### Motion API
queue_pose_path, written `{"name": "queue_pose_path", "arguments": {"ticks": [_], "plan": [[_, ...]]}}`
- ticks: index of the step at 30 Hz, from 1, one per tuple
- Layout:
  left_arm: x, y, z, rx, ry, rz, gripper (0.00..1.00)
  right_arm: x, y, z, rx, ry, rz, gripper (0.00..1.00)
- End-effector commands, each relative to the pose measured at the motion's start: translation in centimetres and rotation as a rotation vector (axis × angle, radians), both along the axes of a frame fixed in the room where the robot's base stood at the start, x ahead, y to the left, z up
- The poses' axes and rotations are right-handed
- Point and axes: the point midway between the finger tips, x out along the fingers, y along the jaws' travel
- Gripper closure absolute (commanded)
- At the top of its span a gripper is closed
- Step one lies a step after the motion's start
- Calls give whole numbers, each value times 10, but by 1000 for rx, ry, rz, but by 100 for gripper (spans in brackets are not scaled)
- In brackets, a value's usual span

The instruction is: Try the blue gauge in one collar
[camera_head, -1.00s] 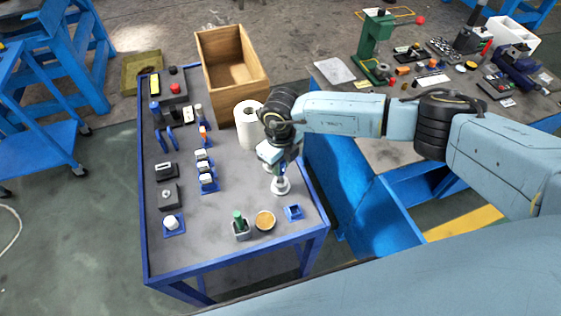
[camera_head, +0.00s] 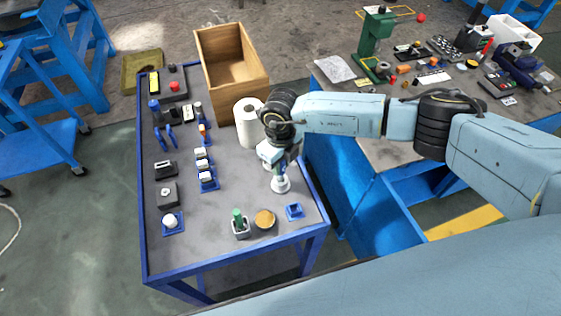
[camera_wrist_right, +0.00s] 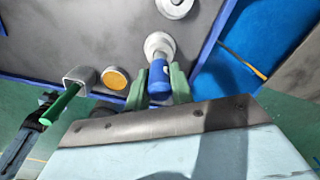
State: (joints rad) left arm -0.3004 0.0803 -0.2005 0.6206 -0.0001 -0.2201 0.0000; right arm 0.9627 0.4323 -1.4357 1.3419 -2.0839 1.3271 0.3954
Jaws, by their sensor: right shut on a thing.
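My right gripper (camera_wrist_right: 160,88) is shut on the blue gauge (camera_wrist_right: 159,82), which stands between the green fingers in the right wrist view. The far end of the gauge meets the middle of a white round collar (camera_wrist_right: 159,46); I cannot tell whether it is inside the bore. This collar (camera_head: 281,185) stands near the right edge of the bench in the head view, under my right gripper (camera_head: 279,165). A second white collar (camera_wrist_right: 175,5) shows just beyond it, cut by the frame edge. My left gripper is not in view.
A green-handled piece in a grey cup (camera_head: 240,230), a tan disc (camera_head: 265,219) and an empty blue square holder (camera_head: 295,211) are near the front. A paper roll (camera_head: 248,122) and wooden box (camera_head: 262,87) stand behind. Several small fixtures line the left side.

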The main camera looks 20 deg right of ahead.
Motion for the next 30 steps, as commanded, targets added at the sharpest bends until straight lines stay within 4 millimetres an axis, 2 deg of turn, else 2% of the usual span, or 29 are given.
{"name": "queue_pose_path", "arguments": {"ticks": [30], "plan": [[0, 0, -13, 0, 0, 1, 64, 0, 0, -16, 1, -1, 0, 100]]}}
